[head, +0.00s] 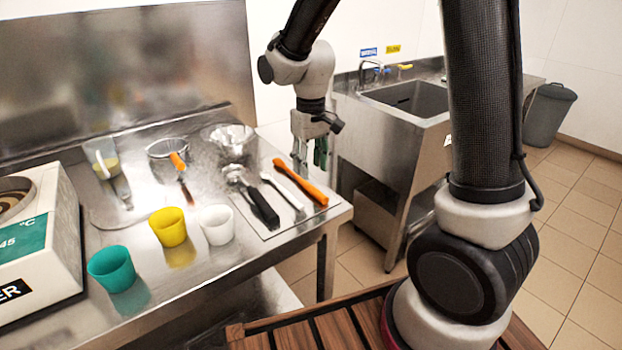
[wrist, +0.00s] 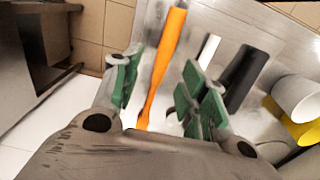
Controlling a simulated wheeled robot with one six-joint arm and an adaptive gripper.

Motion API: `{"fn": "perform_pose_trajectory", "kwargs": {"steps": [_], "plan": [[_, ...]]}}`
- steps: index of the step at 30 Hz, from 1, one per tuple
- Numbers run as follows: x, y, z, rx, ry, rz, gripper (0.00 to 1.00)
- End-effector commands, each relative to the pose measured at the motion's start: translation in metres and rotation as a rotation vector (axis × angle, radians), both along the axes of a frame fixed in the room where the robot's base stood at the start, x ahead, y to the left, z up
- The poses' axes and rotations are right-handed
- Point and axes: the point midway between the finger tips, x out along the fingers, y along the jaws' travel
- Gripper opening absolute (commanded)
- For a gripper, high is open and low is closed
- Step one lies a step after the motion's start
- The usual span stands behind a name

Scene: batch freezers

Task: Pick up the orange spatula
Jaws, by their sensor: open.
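The orange spatula (head: 300,181) lies at the right end of the steel table, beside a white utensil (head: 282,191) and a black-handled tool (head: 259,203). In the wrist view the orange spatula (wrist: 163,62) runs up from between the fingers, its narrow part lowest. My gripper (head: 310,165) hangs above the table's right edge near the spatula's far end. Its green-padded fingers (wrist: 160,88) are open and apart, with nothing held between them. I cannot tell the exact height above the spatula.
Teal (head: 112,268), yellow (head: 168,227) and white (head: 217,224) cups stand on the steel table (head: 232,262). A orange-handled brush-like tool (head: 180,168), a strainer and a glass bowl (head: 228,137) lie farther back. A sink unit (head: 405,105) stands right, across a floor gap.

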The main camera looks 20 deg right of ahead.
Motion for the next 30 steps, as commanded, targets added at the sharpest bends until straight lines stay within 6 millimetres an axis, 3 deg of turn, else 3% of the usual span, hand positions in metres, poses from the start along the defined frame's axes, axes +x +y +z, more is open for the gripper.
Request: {"fn": "perform_pose_trajectory", "kwargs": {"steps": [9, 19, 26, 30], "plan": [[-0.001, 0.003, -0.047, -0.001, 0.003, -0.001, 0.43], [0.0, 0.003, -0.055, 0.0, 0.0, -0.001, 0.43], [0.0, 0.003, -0.055, 0.0, 0.0, -0.001, 0.01], [0.0, 0.003, -0.054, 0.0, 0.0, -0.001, 0.0]]}}
